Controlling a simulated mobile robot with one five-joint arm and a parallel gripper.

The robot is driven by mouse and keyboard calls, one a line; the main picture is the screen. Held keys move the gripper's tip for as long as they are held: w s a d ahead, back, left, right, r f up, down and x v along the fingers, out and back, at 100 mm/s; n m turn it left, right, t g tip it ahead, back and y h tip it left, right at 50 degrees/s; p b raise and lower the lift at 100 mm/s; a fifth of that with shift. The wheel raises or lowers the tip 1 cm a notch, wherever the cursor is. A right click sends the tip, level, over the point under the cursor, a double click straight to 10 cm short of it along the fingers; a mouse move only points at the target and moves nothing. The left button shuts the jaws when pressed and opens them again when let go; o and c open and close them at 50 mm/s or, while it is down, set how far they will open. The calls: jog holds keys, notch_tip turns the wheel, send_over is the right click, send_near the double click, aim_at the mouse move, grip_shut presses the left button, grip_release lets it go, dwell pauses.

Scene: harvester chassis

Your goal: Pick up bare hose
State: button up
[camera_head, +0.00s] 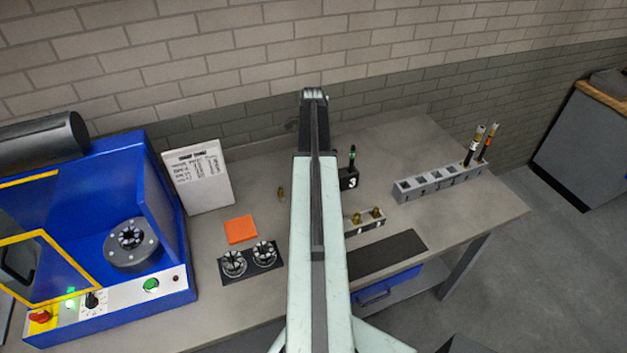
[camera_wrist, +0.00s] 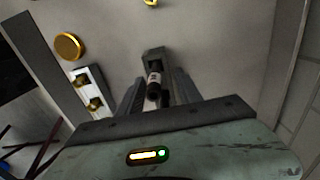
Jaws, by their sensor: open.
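A short dark upright piece with green marks, which looks like the bare hose (camera_head: 352,159), stands in a small black holder (camera_head: 348,182) just right of my arm. In the wrist view a dark hose end (camera_wrist: 154,85) with a pale band sits in front of a dark grey block (camera_wrist: 153,57). My gripper (camera_wrist: 156,93) is open, with one finger on each side of the hose end. I cannot tell whether the fingers touch it. My gripper's fingers are hidden in the head view.
A grey slotted rack (camera_head: 440,184) at right holds two hoses (camera_head: 480,145). A block with brass fittings (camera_head: 365,221) lies near the holder. A blue machine (camera_head: 165,205), a paper sign (camera_head: 199,177), an orange square (camera_head: 241,229) and two round dies (camera_head: 249,259) are at left.

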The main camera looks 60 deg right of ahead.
jog(key=f+b, duration=0.3)
jog(key=s+f+b, duration=0.1)
jog(key=f+b, duration=0.1)
jog(key=shift+a, duration=0.15)
grip_shut()
